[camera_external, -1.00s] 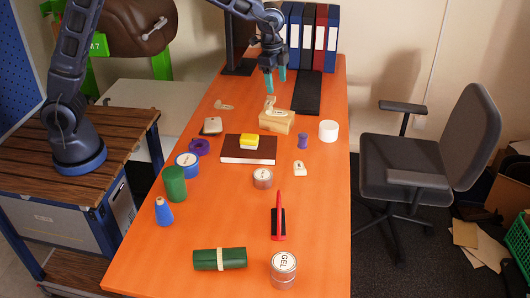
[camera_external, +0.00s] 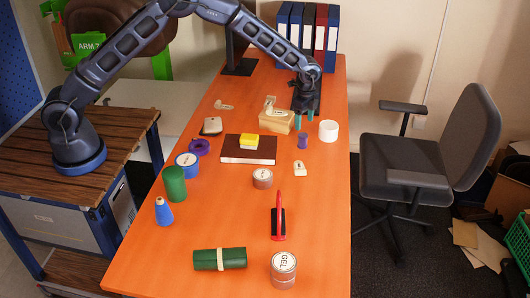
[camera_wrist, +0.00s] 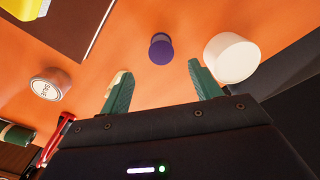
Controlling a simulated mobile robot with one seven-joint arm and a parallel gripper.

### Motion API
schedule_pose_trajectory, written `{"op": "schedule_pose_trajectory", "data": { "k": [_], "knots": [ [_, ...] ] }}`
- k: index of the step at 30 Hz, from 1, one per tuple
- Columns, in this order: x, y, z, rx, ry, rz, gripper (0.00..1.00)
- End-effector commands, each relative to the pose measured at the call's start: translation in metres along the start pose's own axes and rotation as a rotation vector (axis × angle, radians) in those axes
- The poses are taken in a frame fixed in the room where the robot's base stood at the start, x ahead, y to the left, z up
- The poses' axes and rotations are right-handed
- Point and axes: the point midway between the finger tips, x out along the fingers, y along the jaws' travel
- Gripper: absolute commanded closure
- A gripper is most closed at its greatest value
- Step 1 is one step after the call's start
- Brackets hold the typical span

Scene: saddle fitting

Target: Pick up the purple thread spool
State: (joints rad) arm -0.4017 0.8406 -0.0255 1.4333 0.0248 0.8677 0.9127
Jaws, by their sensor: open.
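The purple thread spool (camera_external: 302,141) stands upright on the orange table, right of the brown book. In the wrist view the spool (camera_wrist: 161,48) shows beyond the fingertips, in line with the gap between them. My gripper (camera_external: 305,119) is open and empty, just above and behind the spool in the outside view. In the wrist view my gripper's (camera_wrist: 158,78) two green fingers are spread apart, and neither touches the spool.
A white cylinder (camera_external: 328,131) stands close right of the spool, and a wooden block (camera_external: 279,122) stands to its left. The brown book (camera_external: 240,157) with a yellow block (camera_external: 246,140) lies further left. A small cream tag-like piece (camera_external: 299,169) lies in front.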

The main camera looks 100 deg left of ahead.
Motion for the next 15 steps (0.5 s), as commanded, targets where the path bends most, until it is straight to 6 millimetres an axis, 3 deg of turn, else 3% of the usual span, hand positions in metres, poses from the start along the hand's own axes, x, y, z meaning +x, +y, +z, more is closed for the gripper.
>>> {"op": "schedule_pose_trajectory", "data": {
  "k": [9, 15],
  "knots": [
    [0.043, 0.0, 0.001, 0.0, -0.002, 0.001, 0.37],
    [0.054, 0.0, 0.001, -0.001, -0.001, 0.001, 0.37]
  ]
}}
